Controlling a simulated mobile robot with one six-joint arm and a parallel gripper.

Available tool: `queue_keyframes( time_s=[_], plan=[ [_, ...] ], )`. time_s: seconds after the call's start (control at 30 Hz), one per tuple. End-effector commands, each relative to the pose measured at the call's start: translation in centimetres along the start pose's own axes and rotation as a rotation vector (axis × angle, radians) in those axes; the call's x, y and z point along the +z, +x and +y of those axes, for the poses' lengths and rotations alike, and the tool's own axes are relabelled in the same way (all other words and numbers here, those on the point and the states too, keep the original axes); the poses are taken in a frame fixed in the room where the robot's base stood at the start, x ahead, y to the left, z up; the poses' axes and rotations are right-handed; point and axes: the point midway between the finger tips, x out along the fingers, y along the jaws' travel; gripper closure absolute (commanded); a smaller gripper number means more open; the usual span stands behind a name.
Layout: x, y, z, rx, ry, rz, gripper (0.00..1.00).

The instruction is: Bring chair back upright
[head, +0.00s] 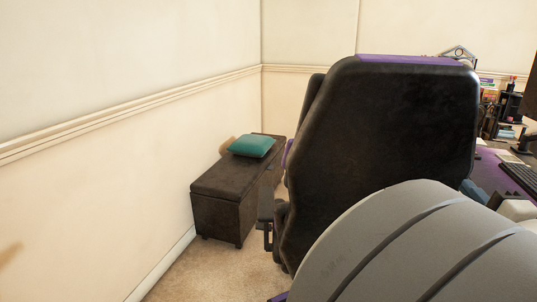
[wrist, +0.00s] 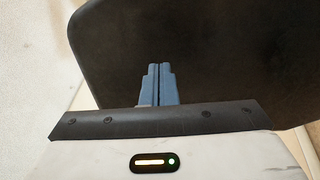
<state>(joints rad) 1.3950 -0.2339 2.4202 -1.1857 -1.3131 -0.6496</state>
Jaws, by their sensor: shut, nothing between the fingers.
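The chair back (head: 400,140) stands in the middle right of the head view, a tall dark panel with a purple top edge. It looks nearly upright; its exact tilt is hard to judge. In the wrist view the dark chair back (wrist: 220,55) fills most of the picture. My gripper (wrist: 158,68) has its two blue fingers shut together in front of the chair back, with nothing between them. I cannot tell whether the fingertips touch it. In the head view a bit of my gripper (head: 473,190) shows at the right edge of the chair back.
A dark storage bench (head: 225,193) with a teal cushion (head: 252,146) stands along the left wall. A desk (head: 490,170) with a keyboard (head: 522,178) is at the right, beyond the chair. Bare carpet (head: 215,270) lies left of the chair.

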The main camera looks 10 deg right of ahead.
Motion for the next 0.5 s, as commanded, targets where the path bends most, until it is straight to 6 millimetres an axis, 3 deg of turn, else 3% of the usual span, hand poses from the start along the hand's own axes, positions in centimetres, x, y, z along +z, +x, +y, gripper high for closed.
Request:
queue_keyframes(
  time_s=[0.1, 0.23, 0.5],
  plan=[
    [0.1, -1.3, -0.5, 0.015, -0.034, 0.035, 1.00],
    [0.0, -1.1, -0.4, 0.020, -0.043, 0.051, 1.00],
    [-0.3, 2.9, -0.3, 0.020, -0.043, 0.055, 1.00]
  ],
)
